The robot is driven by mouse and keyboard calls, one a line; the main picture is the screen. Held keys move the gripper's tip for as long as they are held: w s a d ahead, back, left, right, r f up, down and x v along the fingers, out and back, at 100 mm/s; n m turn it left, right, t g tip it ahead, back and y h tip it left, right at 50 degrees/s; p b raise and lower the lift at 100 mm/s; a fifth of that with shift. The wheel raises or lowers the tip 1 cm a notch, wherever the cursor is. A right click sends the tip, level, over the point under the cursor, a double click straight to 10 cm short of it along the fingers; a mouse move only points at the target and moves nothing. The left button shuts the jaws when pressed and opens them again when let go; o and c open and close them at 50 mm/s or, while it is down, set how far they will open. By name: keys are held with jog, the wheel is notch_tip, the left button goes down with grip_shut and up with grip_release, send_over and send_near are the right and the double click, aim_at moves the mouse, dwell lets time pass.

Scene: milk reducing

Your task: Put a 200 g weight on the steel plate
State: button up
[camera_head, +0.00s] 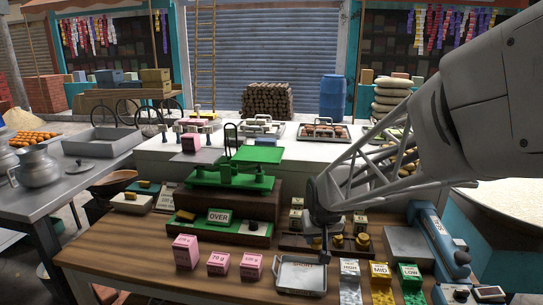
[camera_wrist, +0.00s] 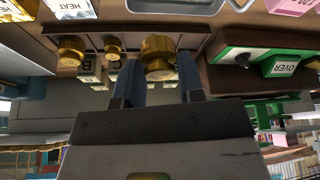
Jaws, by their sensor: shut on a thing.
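My gripper (camera_head: 325,248) points down at the left end of a dark wooden weight rack (camera_head: 375,253). In the wrist view its two fingers (camera_wrist: 158,76) are shut on the largest brass weight (camera_wrist: 158,46). Whether that weight is clear of the rack I cannot tell, and no gram mark on it is readable. Smaller brass weights (camera_head: 338,241) stand in the rack to the right. A flat grey steel plate (camera_head: 408,243) lies to the right of the rack, beside a blue device (camera_head: 436,236); it looks empty.
A green balance (camera_head: 232,178) and OVER tray (camera_head: 219,223) stand behind left.

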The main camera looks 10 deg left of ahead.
jog(key=w+a+r+n, duration=0.1)
jog(key=w+a+r, duration=0.2)
jog(key=a+r, duration=0.3)
jog(key=w+a+r+n+y, duration=0.1)
jog(key=a+r, duration=0.5)
jog(key=a, duration=0.8)
jog(key=w+a+r+n, duration=0.3)
jog(key=w+a+r, duration=0.2)
jog(key=a, duration=0.5)
jog(key=shift+a+r+g+y, duration=0.2)
jog(key=shift+r+g+y, duration=0.2)
jog(key=shift+r, duration=0.55)
jog(key=shift+w, duration=0.15)
jog(key=shift+w+a+f, duration=0.25)
jog(key=shift+w+a, duration=1.25)
jog(key=shift+w, duration=0.7)
jog(key=shift+w+a+f, duration=0.25)
jog(key=shift+w+a, duration=1.2)
jog(key=shift+w, duration=0.7)
jog(key=shift+w+a+f, duration=0.25)
jog(key=shift+w+a, duration=1.25)
jog(key=shift+w, duration=0.7)
jog(key=shift+f, duration=1.75)
jog(key=shift+f, duration=0.1)
